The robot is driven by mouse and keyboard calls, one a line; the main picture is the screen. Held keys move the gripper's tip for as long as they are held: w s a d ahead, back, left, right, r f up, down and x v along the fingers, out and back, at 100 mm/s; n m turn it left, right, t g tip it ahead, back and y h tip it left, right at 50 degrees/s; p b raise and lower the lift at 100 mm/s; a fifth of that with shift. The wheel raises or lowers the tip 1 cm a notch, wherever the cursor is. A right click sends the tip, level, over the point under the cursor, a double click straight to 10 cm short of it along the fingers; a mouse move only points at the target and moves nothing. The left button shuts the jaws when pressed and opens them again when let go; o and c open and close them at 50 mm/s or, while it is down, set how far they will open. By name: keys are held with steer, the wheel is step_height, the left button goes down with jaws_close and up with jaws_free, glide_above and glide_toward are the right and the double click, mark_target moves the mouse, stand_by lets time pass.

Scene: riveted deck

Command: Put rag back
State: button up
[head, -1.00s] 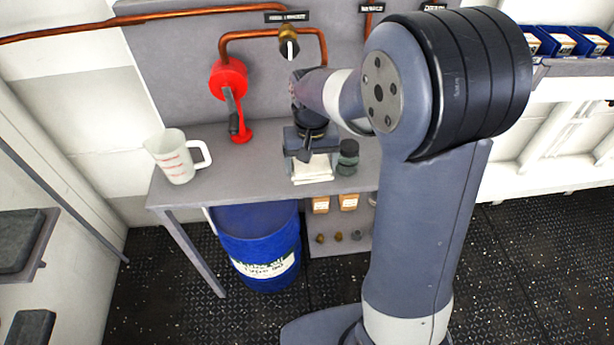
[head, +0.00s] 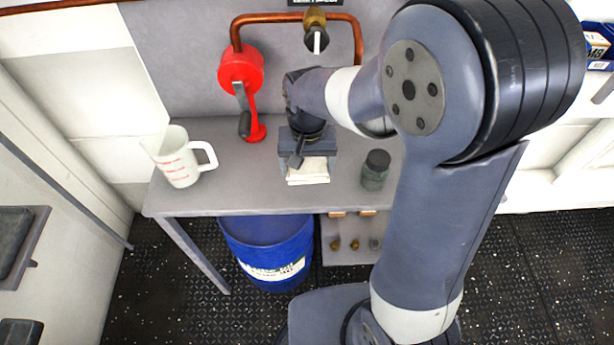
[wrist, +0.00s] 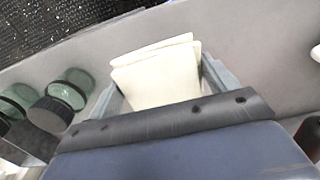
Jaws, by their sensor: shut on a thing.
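The rag (head: 308,172) is a folded, cream-white cloth at the bench's front, below my gripper (head: 308,160). In the wrist view the rag (wrist: 158,75) sits between my two fingers, and my gripper (wrist: 160,85) is shut on it. The fingers point down at the bench top. Whether the rag touches the bench or hangs just above it, I cannot tell. My arm hides part of the bench behind the gripper.
A dark green jar (head: 375,170) stands right of the rag. A clear measuring jug (head: 178,160) stands at the bench's left. A red hand pump (head: 241,75) is on the back panel. A blue drum (head: 268,245) stands under the grey bench (head: 235,197).

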mark_target(307, 187)
steer(key=shift+f, duration=2.85)
steer(key=shift+f, duration=0.2)
steer(key=o, duration=1)
steer(key=shift+c, duration=0.2)
steer(key=shift+r, duration=0.1)
step_height(307, 187, up, 12)
steer(key=shift+r, duration=0.1)
steer(key=shift+s, duration=0.1)
